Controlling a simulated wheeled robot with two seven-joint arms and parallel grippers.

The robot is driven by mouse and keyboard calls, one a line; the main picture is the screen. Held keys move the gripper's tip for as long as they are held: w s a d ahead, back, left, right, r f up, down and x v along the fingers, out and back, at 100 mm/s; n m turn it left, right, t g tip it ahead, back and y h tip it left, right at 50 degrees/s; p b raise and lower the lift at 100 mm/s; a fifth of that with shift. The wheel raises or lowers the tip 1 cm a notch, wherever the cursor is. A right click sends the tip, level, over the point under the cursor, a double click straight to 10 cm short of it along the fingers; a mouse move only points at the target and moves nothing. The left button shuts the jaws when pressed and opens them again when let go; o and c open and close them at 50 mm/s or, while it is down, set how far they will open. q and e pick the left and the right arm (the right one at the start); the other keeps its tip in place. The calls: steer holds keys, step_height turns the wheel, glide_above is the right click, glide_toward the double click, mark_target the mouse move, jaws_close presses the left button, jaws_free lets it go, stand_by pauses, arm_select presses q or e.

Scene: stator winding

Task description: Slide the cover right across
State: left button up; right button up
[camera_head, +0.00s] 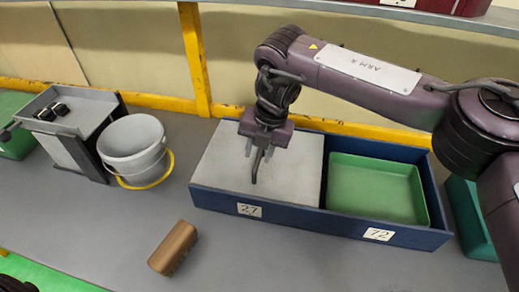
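A light grey flat cover (220,165) lies over the left part of a long blue box (300,216). The front label under it reads 27. The right part, labelled 72, is uncovered and holds a green tray (375,190). My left gripper is not seen.
A grey bucket (133,145) with a yellow handle stands left of the box, beside a grey stand (75,112) with small black parts. A brown block (173,248) lies in front. A dark green bin (468,215) is at the right. The front table is mostly clear.

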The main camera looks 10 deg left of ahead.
step_height(320, 180, up, 8)
steer(key=d+b, duration=0.1)
steer(key=shift+d+f, duration=0.2)
steer(key=shift+d, duration=0.05)
stand_by(0.4)
